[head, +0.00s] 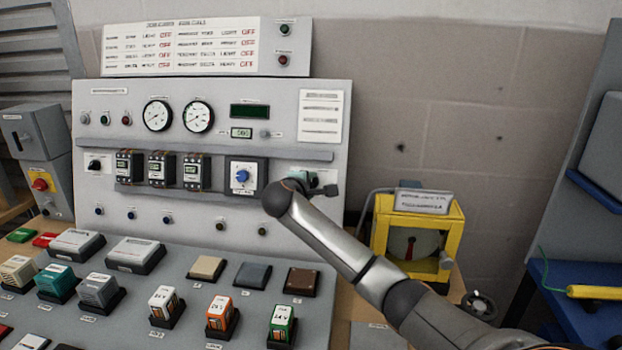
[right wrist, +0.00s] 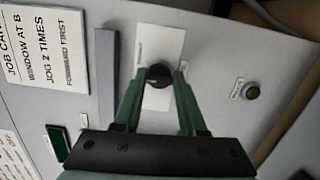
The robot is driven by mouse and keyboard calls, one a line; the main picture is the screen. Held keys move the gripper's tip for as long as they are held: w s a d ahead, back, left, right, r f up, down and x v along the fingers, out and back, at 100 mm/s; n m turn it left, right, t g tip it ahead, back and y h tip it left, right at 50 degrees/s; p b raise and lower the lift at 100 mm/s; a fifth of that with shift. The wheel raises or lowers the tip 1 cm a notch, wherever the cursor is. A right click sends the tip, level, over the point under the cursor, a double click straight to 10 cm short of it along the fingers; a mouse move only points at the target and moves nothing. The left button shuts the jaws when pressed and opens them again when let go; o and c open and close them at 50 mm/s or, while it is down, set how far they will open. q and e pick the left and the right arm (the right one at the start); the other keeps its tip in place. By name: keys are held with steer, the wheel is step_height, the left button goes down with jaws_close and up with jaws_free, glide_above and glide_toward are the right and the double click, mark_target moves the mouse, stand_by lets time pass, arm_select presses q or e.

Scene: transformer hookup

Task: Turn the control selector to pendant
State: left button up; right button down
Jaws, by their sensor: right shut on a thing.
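A black selector knob (right wrist: 158,76) sits on a white plate (right wrist: 167,42) on the grey panel in the right wrist view. The green fingers of my right gripper (right wrist: 157,82) are on both sides of the knob and shut on it. In the head view my right gripper (head: 315,180) is against the panel, to the right of the blue knob (head: 241,176); it hides the held knob there. The plate's lettering is too small to read, and I cannot tell where the knob points. My left gripper is not in view.
The grey control panel (head: 225,93) carries two dials, breakers and small buttons. A sloped desk (head: 190,275) with several colored blocks is below. A yellow box (head: 418,238) stands to the right, near my right arm. A small button (right wrist: 252,91) is beside the gripper.

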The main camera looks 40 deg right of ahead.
steer(key=shift+a+m, duration=0.1)
steer(key=shift+m, duration=0.4)
steer(key=shift+m+y+p, duration=0.3)
steer(key=shift+m+p, duration=0.2)
steer(key=shift+m, duration=0.4)
steer(key=m+p, duration=0.1)
steer(key=m, duration=0.4)
steer(key=shift+f+y, duration=0.15)
steer(key=shift+y, duration=0.15)
steer(key=shift+m, duration=0.4)
steer(key=shift+c, duration=2.3)
jaws_free()
steer(key=v, duration=1.2)
steer(key=shift+a+r, duration=0.2)
steer(key=shift+r, duration=0.05)
